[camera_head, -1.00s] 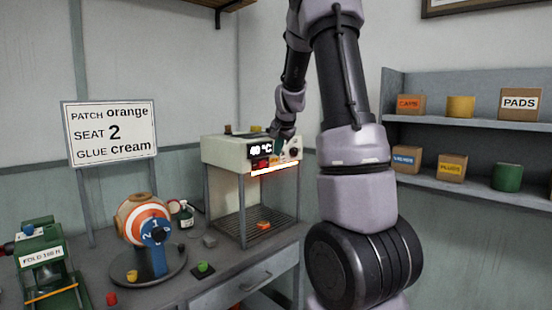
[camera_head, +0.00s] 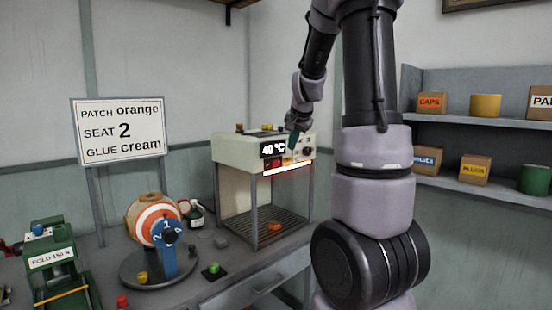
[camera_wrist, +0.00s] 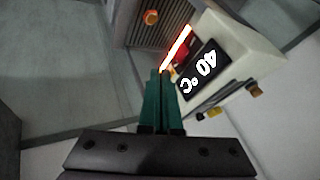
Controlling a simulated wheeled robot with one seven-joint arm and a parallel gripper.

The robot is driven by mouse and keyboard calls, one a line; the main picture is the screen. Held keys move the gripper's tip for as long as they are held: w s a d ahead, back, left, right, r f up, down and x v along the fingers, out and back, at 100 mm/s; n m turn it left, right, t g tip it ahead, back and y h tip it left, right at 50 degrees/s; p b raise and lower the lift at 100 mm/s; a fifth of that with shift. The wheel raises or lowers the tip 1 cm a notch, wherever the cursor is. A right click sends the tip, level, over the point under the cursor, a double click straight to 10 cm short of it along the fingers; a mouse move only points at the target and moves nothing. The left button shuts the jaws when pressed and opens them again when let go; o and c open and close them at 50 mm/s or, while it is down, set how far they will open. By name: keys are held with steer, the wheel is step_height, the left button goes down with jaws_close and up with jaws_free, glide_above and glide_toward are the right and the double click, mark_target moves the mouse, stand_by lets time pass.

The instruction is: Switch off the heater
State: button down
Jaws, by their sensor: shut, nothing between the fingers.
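The heater (camera_head: 232,151) is a cream box on grey legs above a slatted rack. Its display (camera_head: 273,149) reads 40 °C, and it also shows in the wrist view (camera_wrist: 205,68). A red-lit piece (camera_head: 272,164) sits below the display. A strip under the front edge (camera_head: 290,169) glows orange-white, also in the wrist view (camera_wrist: 177,48). A dark knob (camera_head: 307,151) is at the panel's right. My gripper (camera_head: 291,146) is in front of the panel, its green fingers (camera_wrist: 161,73) together and empty. The fingers hide part of the panel; whether they touch it I cannot tell.
An orange piece (camera_head: 275,227) lies on the rack (camera_head: 262,236). Shelves with boxes (camera_head: 475,170) are at the right.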

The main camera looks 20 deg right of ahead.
glide_toward(275, 166)
steer(key=x, duration=0.6)
steer(key=shift+s+d+f, duration=0.15)
steer(key=shift+s+d, duration=0.15)
stand_by(0.5)
steer(key=shift+w+a, duration=0.2)
steer(key=shift+a, duration=0.2)
steer(key=shift+w, duration=0.1)
